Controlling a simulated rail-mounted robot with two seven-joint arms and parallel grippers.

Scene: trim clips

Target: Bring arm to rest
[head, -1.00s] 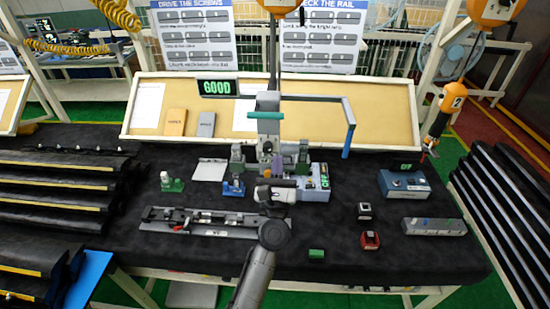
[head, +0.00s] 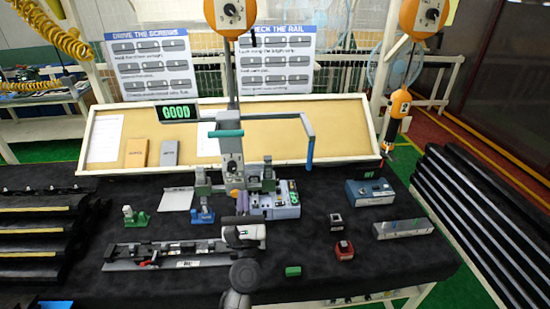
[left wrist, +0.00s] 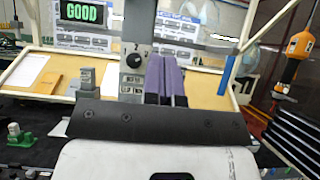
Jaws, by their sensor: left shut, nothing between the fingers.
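My left gripper (head: 242,202) is in front of the grey test fixture (head: 231,160) on the black table. Its purple fingers are together and empty; they also show closed in the left wrist view (left wrist: 166,80). A trim rail assembly (head: 185,252) lies flat on the table, left of my wrist and partly behind it. A lit sign (head: 176,112) beside the fixture reads GOOD. My right gripper is not in view.
A blue control box (head: 370,191), a grey strip box (head: 403,229), a red block (head: 344,250) and a green block (head: 293,271) sit on the right. Black rails are stacked at both sides. An orange hanging tool (head: 398,105) is at the back right.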

